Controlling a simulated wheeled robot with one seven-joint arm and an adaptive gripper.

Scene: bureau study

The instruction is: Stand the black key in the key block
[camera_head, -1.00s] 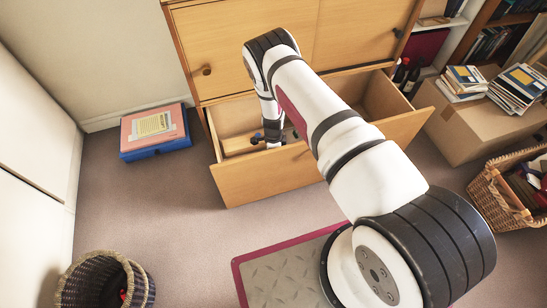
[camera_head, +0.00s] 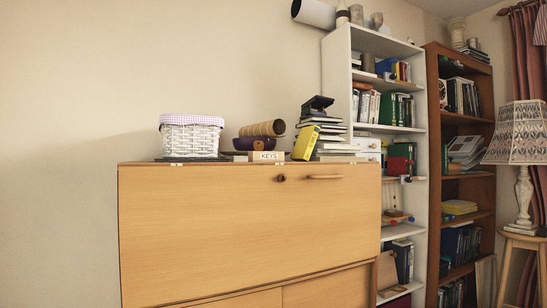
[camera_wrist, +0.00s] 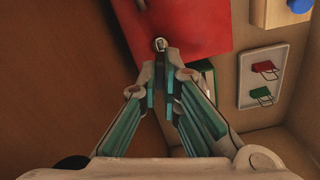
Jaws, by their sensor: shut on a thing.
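The key block (camera_head: 267,156), a low pale block lettered "KEYS", stands at the front edge of the bureau top in the head view. It lies between the white basket and the stack of books. In the wrist view my gripper (camera_wrist: 161,72) is shut on a small, narrow thing (camera_wrist: 160,44) with a pale metallic end. I take it for the key, but its black colour is not clear and the fingers hide most of it. My gripper is over a red flat thing (camera_wrist: 190,25), inside a wooden space. The head view does not show my arm.
A white tray (camera_wrist: 250,95) with a red and a green clip lies right of my gripper. A wooden block (camera_wrist: 272,13) with a blue part is at the upper right. On the bureau (camera_head: 240,220), a white basket (camera_head: 190,138) and a yellow book (camera_head: 305,143) flank the block.

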